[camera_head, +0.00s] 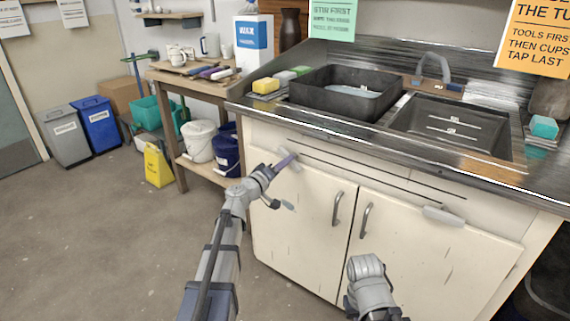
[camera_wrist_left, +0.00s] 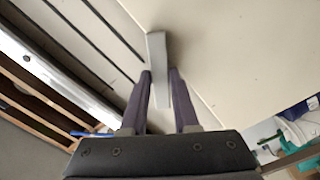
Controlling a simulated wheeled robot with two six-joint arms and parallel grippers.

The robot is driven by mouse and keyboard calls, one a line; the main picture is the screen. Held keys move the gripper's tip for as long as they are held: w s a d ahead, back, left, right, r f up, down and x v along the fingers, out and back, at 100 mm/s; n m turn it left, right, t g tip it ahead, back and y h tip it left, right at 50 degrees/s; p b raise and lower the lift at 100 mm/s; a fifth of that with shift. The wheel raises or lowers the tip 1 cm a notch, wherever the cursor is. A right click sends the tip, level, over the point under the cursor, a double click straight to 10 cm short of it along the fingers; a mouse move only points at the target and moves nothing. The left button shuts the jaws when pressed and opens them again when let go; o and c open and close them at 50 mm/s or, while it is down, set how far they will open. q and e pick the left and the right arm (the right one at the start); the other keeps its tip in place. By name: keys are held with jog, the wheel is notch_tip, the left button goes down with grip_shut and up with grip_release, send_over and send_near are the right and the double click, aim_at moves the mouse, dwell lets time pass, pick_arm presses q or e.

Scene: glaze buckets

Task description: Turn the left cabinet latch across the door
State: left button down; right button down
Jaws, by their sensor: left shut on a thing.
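The cream cabinet has a left door (camera_head: 296,222) and a right door (camera_head: 412,260). The left latch, a light grey bar (camera_wrist_left: 156,60), sits by the seam between the left door and the panel above. In the left wrist view it lies between the purple fingers of my left gripper (camera_wrist_left: 160,78), tilted across that seam. In the head view my left gripper (camera_head: 284,161) is shut on this latch near the door's upper left corner and hides part of it. The right latch (camera_head: 444,215) lies along the right door's top edge. My right arm shows at bottom centre, its fingers out of sight.
Two handles (camera_head: 337,208) (camera_head: 366,220) stand out beside the gap between the doors. The counter edge (camera_head: 400,149) overhangs above.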

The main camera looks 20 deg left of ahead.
pick_arm(q)
jog(key=m, duration=1)
jog(key=shift+m, duration=0.6)
jog(key=c, duration=0.7)
grip_release()
jog(key=shift+o, duration=0.2)
jog(key=v, duration=0.8)
jog(key=shift+d, duration=0.1)
